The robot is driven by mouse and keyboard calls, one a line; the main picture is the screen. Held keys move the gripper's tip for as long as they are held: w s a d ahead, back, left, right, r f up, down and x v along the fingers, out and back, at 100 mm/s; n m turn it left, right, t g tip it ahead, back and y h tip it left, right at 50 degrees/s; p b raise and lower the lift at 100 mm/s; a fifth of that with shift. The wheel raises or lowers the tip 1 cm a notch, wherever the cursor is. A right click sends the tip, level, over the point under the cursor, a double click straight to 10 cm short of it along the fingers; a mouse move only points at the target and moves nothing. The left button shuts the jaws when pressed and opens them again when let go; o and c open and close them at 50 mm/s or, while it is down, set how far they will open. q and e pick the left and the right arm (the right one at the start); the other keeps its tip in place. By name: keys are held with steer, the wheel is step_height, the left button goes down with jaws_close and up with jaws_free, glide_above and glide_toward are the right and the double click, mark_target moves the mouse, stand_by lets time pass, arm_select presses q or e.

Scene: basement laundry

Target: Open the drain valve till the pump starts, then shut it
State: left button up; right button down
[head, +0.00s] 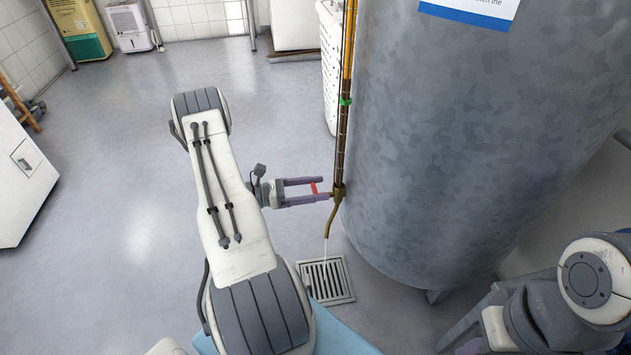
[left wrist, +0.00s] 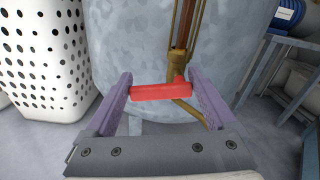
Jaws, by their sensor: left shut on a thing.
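The drain valve (head: 338,192) is a brass fitting low on the front of a big grey metal tank (head: 480,140). Its red lever (left wrist: 160,92) lies crosswise between the purple fingers of my left gripper (head: 311,190), which is shut on it. Brass spout (head: 329,222) bends down from the valve. A thin pale stream of water (head: 326,252) falls from it toward a square floor drain grate (head: 348,265). A sight tube (head: 346,70) with amber and dark sections and a green marker (head: 345,101) rises above the valve. My right gripper is not visible; only part of that arm shows lower right.
A white perforated basket (left wrist: 45,50) stands left of the tank in the left wrist view. A metal rack (left wrist: 285,75) with a blue item (left wrist: 287,14) is on the right. A white appliance (head: 22,185) stands at far left. The floor between is open.

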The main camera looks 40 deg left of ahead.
arm_select(q)
steer(key=n+p, duration=0.2)
steer(key=shift+f+n+p, duration=0.1)
steer(key=shift+n+p, duration=0.2)
steer(key=shift+n, duration=0.1)
steer(key=n, duration=0.1)
steer(key=n+p, duration=0.1)
steer(key=shift+s+f+n+p, duration=0.15)
steer(key=shift+f+n+p, duration=0.15)
steer(key=shift+f+n, duration=0.1)
steer(key=n, duration=0.1)
steer(key=n+p, duration=0.1)
steer(key=n, duration=0.1)
steer(key=shift+s+d+f, duration=0.1)
steer(key=shift+d+f, duration=0.05)
steer(key=shift+f, duration=0.25)
steer(key=shift+s+d+f+n+p, duration=0.1)
steer(key=shift+f+n+p, duration=0.1)
steer(key=shift+n, duration=0.6)
steer(key=shift+s+d+f+n+p, duration=0.1)
steer(key=shift+n+p, duration=0.05)
steer(key=shift+n, duration=0.65)
steer(key=shift+s+d+f+n+p, duration=0.1)
steer(key=shift+n+p, duration=0.1)
steer(key=shift+n, duration=0.6)
steer(key=o, duration=1.1)
steer(key=shift+c, duration=0.2)
